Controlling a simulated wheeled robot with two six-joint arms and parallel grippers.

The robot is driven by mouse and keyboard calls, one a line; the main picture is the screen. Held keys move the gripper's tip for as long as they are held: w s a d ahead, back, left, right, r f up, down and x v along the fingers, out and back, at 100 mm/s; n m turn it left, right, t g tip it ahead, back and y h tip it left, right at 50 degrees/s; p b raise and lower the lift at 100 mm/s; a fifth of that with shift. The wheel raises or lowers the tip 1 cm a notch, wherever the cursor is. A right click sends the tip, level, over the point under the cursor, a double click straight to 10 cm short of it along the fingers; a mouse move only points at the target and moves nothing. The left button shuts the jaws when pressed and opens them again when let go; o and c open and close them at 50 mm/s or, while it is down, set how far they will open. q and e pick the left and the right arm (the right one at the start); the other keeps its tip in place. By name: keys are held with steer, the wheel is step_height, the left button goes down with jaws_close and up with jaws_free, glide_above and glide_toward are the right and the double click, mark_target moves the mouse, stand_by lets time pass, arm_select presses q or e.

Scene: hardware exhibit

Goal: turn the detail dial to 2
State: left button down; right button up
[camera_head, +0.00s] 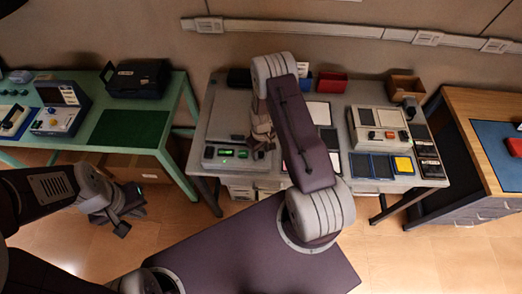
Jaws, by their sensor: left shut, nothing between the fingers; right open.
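I cannot make out for certain which control is the detail dial. A grey panel unit (226,142) with green-lit displays stands at the left of the middle table, and its right part is partly hidden by my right arm. My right gripper (262,148) hangs over the right front part of this panel. I cannot tell whether it touches anything; its fingers are open but small in view. My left gripper (122,226) is shut and empty, low over the floor in front of the green table.
The middle table (205,182) also holds a pale box with red knobs (379,127), dark trays, a red bin (332,82) and a brown box (405,86). A green table (184,120) with instruments stands left, a wooden bench (482,104) right. The floor in front is open.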

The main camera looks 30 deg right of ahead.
steer(key=shift+w+f, duration=0.1)
steer(key=shift+f, duration=0.15)
jaws_close()
steer(key=m+b, duration=0.1)
steer(key=m, duration=0.2)
steer(key=shift+w+b, duration=0.1)
steer(key=shift+b, duration=0.25)
steer(key=m+b, duration=0.1)
steer(key=m, duration=0.3)
steer(key=m+b, duration=0.1)
steer(key=m, duration=0.2)
steer(key=shift+r+m+b, duration=0.1)
steer(key=shift+m+b, duration=0.4)
steer(key=shift+m, duration=1.3)
